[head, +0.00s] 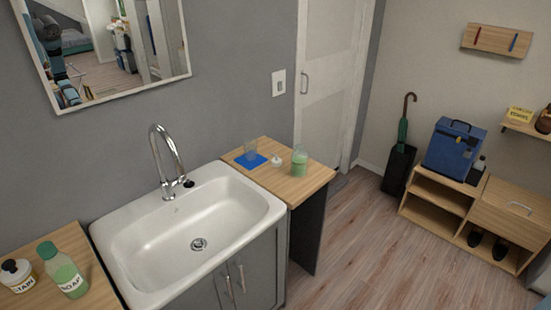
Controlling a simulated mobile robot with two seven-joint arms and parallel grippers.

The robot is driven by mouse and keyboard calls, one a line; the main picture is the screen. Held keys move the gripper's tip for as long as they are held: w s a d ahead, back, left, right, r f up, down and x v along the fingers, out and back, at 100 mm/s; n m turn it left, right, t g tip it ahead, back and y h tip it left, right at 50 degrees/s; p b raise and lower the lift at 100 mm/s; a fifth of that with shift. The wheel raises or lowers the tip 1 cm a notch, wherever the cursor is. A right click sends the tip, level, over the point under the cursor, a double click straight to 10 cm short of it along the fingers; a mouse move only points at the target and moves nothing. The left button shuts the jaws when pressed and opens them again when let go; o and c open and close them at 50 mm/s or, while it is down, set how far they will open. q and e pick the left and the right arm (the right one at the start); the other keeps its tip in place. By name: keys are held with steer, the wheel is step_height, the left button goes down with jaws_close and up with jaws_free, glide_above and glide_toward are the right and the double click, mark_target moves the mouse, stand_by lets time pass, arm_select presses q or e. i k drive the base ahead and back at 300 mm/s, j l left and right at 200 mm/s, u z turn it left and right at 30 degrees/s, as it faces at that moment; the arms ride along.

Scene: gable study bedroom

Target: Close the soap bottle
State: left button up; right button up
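A bottle of pale green liquid (69,277) stands on the left wooden counter, with a green cap on top and a white label that seems to read "SOAP". A second, smaller clear container of green liquid (299,163) stands upright on the right wooden counter. A small white piece (277,161), perhaps a cap or pump top, lies on the counter just left of it, apart from it. Whether that container's top is open is too small to tell. Neither of my grippers is in view.
A white sink (150,250) with a tall faucet (165,160) lies between the left counter (95,290) and right counter (310,182). A clear glass (250,149) stands on a blue mat (251,163). A black-capped bottle (18,276) stands far left.

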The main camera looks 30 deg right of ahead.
mark_target(298, 157)
steer(key=i+l+u, duration=0.1)
steer(key=l+u, duration=0.15)
steer(key=l, duration=0.4)
steer(key=l+u, duration=0.2)
steer(key=l, duration=0.4)
steer(key=l+u, duration=0.25)
steer(key=l, duration=0.4)
steer(key=k+l+u, duration=0.2)
steer(key=l, duration=0.4)
steer(key=l+u, duration=0.25)
steer(key=l, duration=0.4)
steer(key=l+u, duration=0.15)
steer(key=l, duration=0.45)
steer(key=k+l+u, duration=0.2)
steer(key=l, duration=0.45)
steer(key=l+u, duration=0.15)
steer(key=l, duration=0.5)
